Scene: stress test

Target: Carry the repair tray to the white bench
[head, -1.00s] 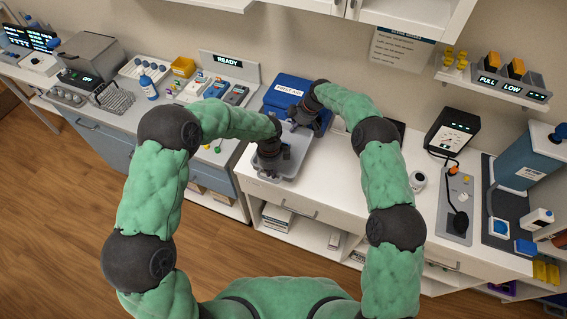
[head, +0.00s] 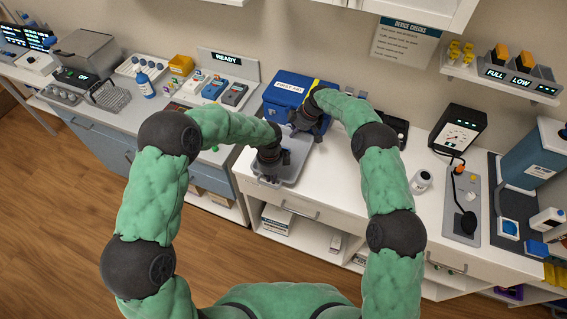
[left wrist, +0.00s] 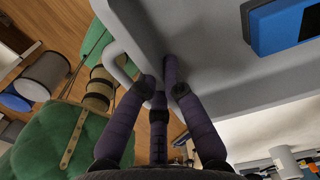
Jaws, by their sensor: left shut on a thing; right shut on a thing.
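The grey repair tray (head: 298,152) is over the front part of the white bench (head: 345,170); I cannot tell whether it touches the top. My left gripper (head: 268,178) is shut on the tray's near left side. In the left wrist view its dark fingers (left wrist: 160,90) are at the tray's wall (left wrist: 205,70), beside a grey loop handle (left wrist: 122,55). A blue device (left wrist: 283,25) lies in the tray there. My right gripper (head: 303,125) is shut on the tray's far side; its fingertips are partly hidden by its wrist.
A blue first aid box (head: 290,92) stands just behind the tray. A white jar (head: 421,181), a black monitor (head: 459,130) and a grey panel with a microphone (head: 464,205) stand to the right. The bench between tray and jar is clear.

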